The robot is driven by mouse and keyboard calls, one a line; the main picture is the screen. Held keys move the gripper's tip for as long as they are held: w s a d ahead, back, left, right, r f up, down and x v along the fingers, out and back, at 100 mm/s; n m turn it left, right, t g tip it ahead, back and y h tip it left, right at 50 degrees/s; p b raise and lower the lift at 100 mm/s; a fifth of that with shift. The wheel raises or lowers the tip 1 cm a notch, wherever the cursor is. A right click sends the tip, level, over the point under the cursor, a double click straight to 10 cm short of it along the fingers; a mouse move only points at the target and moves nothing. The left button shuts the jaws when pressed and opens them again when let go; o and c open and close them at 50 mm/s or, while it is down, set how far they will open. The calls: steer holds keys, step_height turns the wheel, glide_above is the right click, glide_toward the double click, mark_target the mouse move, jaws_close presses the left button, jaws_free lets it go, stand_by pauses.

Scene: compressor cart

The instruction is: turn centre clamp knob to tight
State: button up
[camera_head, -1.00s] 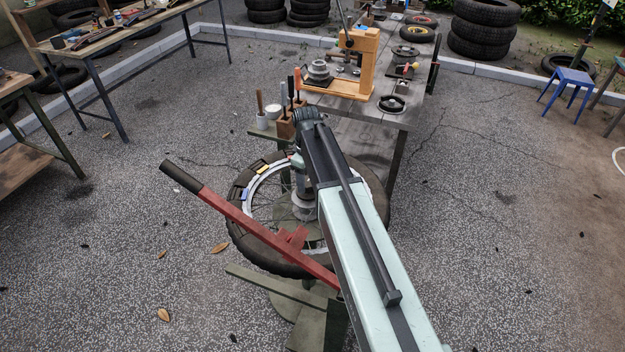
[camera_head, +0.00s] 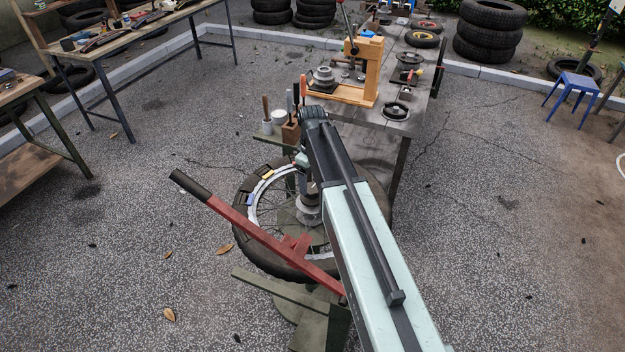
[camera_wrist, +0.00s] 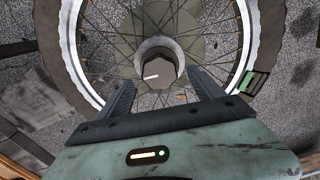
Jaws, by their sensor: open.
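The centre clamp knob (camera_wrist: 157,72) shows in the wrist view as a dark faceted knob with a white mark line, on a pale round collar at the wheel's hub. The spoked wheel with its tyre (camera_head: 262,258) lies flat on a stand in the head view, and its pale rim (camera_wrist: 82,78) shows in the wrist view. My gripper (camera_wrist: 160,80) is open, its two dark fingers apart on either side of the knob's near edge. Whether they touch it I cannot tell. In the head view my arm partly hides the hub and the gripper.
A red lever with a black grip (camera_head: 238,222) crosses over the tyre's near left side. Behind the wheel are a block of handled tools (camera_head: 291,130) and a workbench (camera_head: 388,124) with a wooden press. Open paving (camera_head: 120,240) lies to the left.

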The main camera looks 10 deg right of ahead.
mark_target(312, 188)
step_height(312, 188, up, 4)
steer(key=p, duration=0.3)
steer(key=shift+r, duration=0.25)
steer(key=shift+f, duration=0.15)
